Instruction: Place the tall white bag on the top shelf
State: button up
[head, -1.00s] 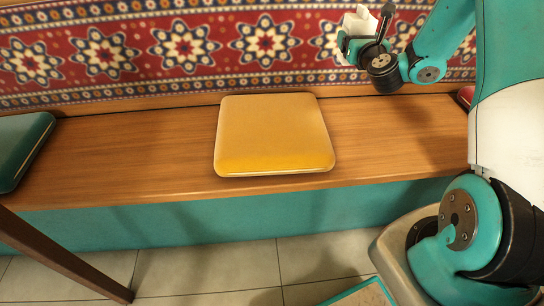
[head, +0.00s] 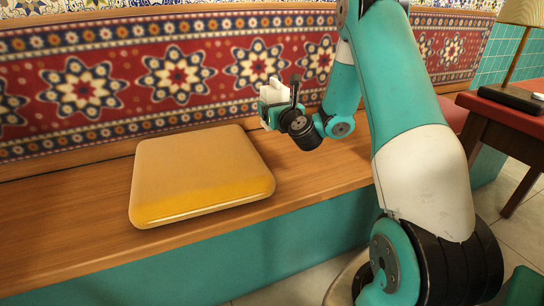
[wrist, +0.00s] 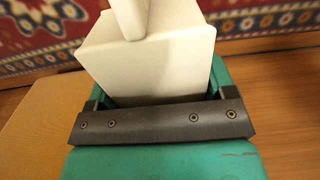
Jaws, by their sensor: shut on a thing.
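My gripper (head: 280,103) is shut on the white bag (head: 271,90) and holds it in the air above the wooden bench. The bag also shows in the wrist view (wrist: 150,62), boxy and pale, sitting between the teal jaws with a narrower white part sticking up at the top of the picture. Much of the bag is hidden by the gripper in the head view. No shelf is in view.
A yellow cushion (head: 200,175) lies on the wooden bench (head: 60,230) to the left of the gripper. A patterned red backrest (head: 110,80) runs behind the bench. A dark red side table (head: 505,118) with a lamp (head: 520,50) stands at the right.

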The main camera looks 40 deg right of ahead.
notch_tip(320, 180, down, 12)
jog(key=b, duration=0.9)
jog(key=shift+r, duration=0.2)
jog(key=shift+f, duration=0.1)
jog(key=shift+f+b, duration=0.15)
jog(key=shift+b, duration=0.25)
jog(key=o, duration=1.1)
